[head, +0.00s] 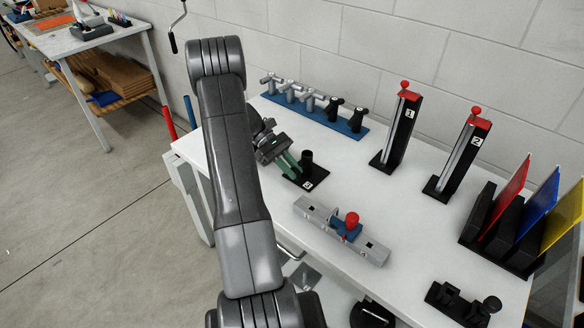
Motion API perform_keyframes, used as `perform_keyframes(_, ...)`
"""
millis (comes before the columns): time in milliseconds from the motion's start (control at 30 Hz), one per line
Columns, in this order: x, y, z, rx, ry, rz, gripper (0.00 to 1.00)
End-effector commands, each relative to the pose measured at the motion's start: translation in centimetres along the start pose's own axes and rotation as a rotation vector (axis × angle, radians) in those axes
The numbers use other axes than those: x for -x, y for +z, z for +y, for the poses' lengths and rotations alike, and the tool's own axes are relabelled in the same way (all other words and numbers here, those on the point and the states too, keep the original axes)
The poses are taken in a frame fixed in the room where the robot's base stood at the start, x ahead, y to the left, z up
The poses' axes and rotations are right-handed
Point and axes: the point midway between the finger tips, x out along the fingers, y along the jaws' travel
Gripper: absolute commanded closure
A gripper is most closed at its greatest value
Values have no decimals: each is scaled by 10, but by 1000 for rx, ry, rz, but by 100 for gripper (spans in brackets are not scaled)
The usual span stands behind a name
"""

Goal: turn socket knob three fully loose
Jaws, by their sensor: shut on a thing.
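Socket three is a short black upright cylinder (307,160) on a flat black base plate (318,178) with a white number label at its front, on the white table. Its open top shows empty. My gripper (291,166) has green fingers and reaches in from the left, low beside the cylinder. The fingers are closed at the socket's left side, where its knob sits. The knob itself is hidden between and behind the fingers, so I cannot see how far it is turned.
Stands one (396,128) and two (459,153) rise to the right. A blue rack (320,117) with several handled parts lies behind. A grey bar (314,216) with a red-knobbed blue block (347,228) lies in front. Coloured panels (549,200) stand far right.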

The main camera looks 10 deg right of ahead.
Motion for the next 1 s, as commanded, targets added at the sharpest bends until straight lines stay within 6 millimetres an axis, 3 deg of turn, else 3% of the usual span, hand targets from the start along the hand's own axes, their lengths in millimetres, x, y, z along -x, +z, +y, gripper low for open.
perform_keyframes(400,1,0,0,-1,2,-9,100)
perform_keyframes(433,1,0,0,-1,2,-9,82)
perform_keyframes(533,1,0,0,-1,1,-8,62)
perform_keyframes(867,2,-1,0,0,1,-8,62)
perform_keyframes(1000,16,-2,1,-1,3,-6,62)
